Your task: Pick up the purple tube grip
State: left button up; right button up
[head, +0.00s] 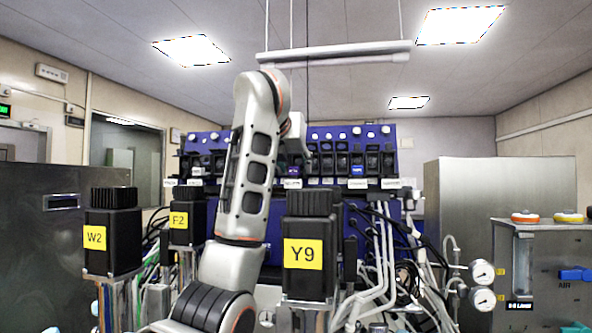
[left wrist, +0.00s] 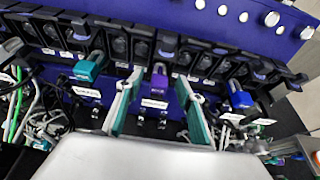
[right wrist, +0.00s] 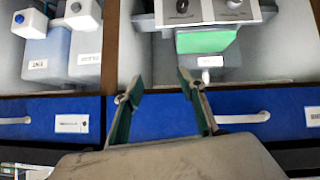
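The purple tube grip (left wrist: 159,78) hangs at the blue panel's row of black slots, in the left wrist view. My left gripper (left wrist: 159,84) is open, with one finger on each side of the purple grip in the picture; I see no clear contact. My right gripper (right wrist: 160,80) is open and empty, above a blue drawer front and containers in the right wrist view.
A teal grip (left wrist: 87,68) hangs left of the purple one and a blue grip (left wrist: 240,98) right of it. Cables and tubes hang below. Black motors labelled W2 (head: 112,230) and Y9 (head: 311,245) stand in front of the panel.

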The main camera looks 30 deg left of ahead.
pick_arm(q)
grip_shut()
jog(key=shift+r, duration=0.2)
